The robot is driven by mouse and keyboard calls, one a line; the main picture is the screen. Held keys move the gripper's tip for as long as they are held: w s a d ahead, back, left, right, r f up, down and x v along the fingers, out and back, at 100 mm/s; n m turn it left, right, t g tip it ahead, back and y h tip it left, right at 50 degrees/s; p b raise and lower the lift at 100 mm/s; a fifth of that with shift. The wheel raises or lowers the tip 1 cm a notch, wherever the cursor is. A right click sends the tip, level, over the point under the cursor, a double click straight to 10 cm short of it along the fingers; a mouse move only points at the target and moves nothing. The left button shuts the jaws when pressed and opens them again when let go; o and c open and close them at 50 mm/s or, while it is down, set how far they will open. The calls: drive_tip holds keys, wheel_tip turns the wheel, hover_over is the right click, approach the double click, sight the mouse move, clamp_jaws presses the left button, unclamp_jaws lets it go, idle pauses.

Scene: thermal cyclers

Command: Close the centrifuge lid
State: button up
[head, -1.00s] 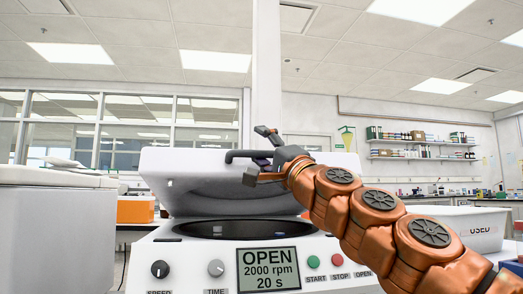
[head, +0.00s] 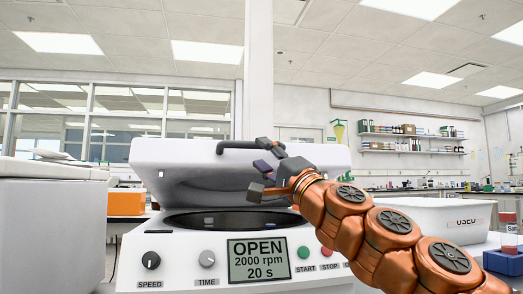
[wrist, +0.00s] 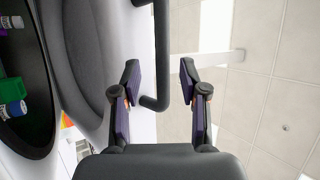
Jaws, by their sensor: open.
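The white centrifuge (head: 130,262) stands in front of me, and its display reads OPEN, 2000 rpm, 20 s. Its lid (head: 160,152) is raised and tilted back, with the grey inner side facing me. A dark bar handle (head: 250,145) is at the lid's top edge. My gripper (head: 262,168) is open and empty in front of the lid, close to the handle's right end. In the wrist view, the bent end of the handle (wrist: 158,103) lies between the open fingers of my gripper (wrist: 158,75). I cannot tell whether they touch.
The dark bowl (wrist: 25,115) holds tubes with green, blue and purple caps. A grey-white machine (head: 50,225) stands at the left, with an orange box (head: 126,202) behind. A white bin (head: 440,215) and a blue rack (head: 505,262) are at the right.

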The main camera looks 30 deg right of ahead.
drive_tip(key=shift+s+d+f, duration=0.3)
drive_tip(key=shift+s+f, duration=0.2)
drive_tip(key=shift+f, duration=0.35)
drive_tip(key=shift+s+d+f, duration=0.25)
drive_tip(key=shift+s+f, duration=0.25)
drive_tip(key=shift+f, duration=0.3)
drive_tip(key=shift+c, duration=0.3)
